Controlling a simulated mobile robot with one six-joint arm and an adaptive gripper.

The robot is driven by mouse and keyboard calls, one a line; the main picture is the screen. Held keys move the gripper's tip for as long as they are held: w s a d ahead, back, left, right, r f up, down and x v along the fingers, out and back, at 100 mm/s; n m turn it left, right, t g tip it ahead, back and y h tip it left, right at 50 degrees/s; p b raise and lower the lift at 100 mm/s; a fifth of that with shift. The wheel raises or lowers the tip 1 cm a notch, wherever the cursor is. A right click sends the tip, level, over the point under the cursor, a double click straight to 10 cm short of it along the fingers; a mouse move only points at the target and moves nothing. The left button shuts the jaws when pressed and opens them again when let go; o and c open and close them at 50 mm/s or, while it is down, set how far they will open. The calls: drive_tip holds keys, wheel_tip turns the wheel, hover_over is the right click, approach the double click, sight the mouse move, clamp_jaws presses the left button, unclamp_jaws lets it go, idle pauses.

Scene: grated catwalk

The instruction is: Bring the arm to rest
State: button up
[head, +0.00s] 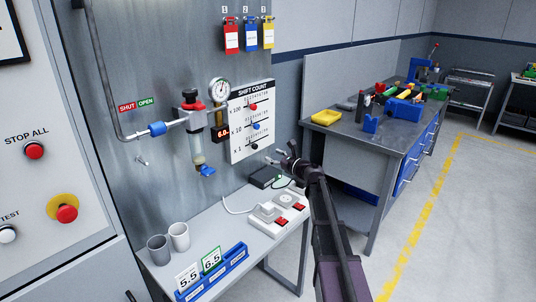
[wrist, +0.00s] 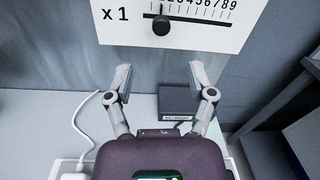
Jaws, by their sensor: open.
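My gripper (head: 282,160) is at the end of my dark arm, which reaches up from the bottom of the head view. In the wrist view my gripper (wrist: 160,82) shows its two fingers spread apart with nothing between them. It is above the small white table (head: 210,215), in front of the grey wall panel and below the white SHIFT COUNT board (head: 251,122). In the wrist view, the board's lowest row, marked x 1, shows a black knob (wrist: 162,25) near the left end of its scale. The fingertips look apart from the board.
A black box (head: 265,177), a white power strip (head: 278,213), two grey cups (head: 179,237) and a blue holder (head: 212,274) with number cards are on the table. A regulator with a gauge (head: 219,90) is on the panel. A cluttered workbench (head: 385,140) stands right. Floor at right is clear.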

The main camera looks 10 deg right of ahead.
drive_tip(key=shift+s+d, duration=0.15)
drive_tip(key=shift+s, duration=0.15)
drive_tip(key=s+a+f+n+g+h+p, duration=0.1)
drive_tip(key=s+a+f+n+g, duration=0.25)
drive_tip(key=s+n, duration=0.2)
drive_tip(key=s+a+f+n+g+p, duration=0.2)
drive_tip(key=s+a+n, duration=0.2)
drive_tip(key=s+n, duration=0.15)
drive_tip(key=s+a+f+n+g+h+p, duration=0.1)
drive_tip(key=s+a+f+n+g, duration=0.1)
drive_tip(key=s+a+n+g, duration=0.25)
drive_tip(key=s+d+f+n+g+h+p, duration=0.1)
drive_tip(key=s+n+h, duration=0.3)
drive_tip(key=s, duration=0.6)
drive_tip(key=s+d+f+n+g+h+p, duration=0.2)
drive_tip(key=s+d+n+g+h+p, duration=0.1)
drive_tip(key=s+n, duration=0.5)
drive_tip(key=s+g, duration=0.1)
drive_tip(key=s, duration=0.2)
drive_tip(key=shift+d+h, duration=0.4)
idle(0.3)
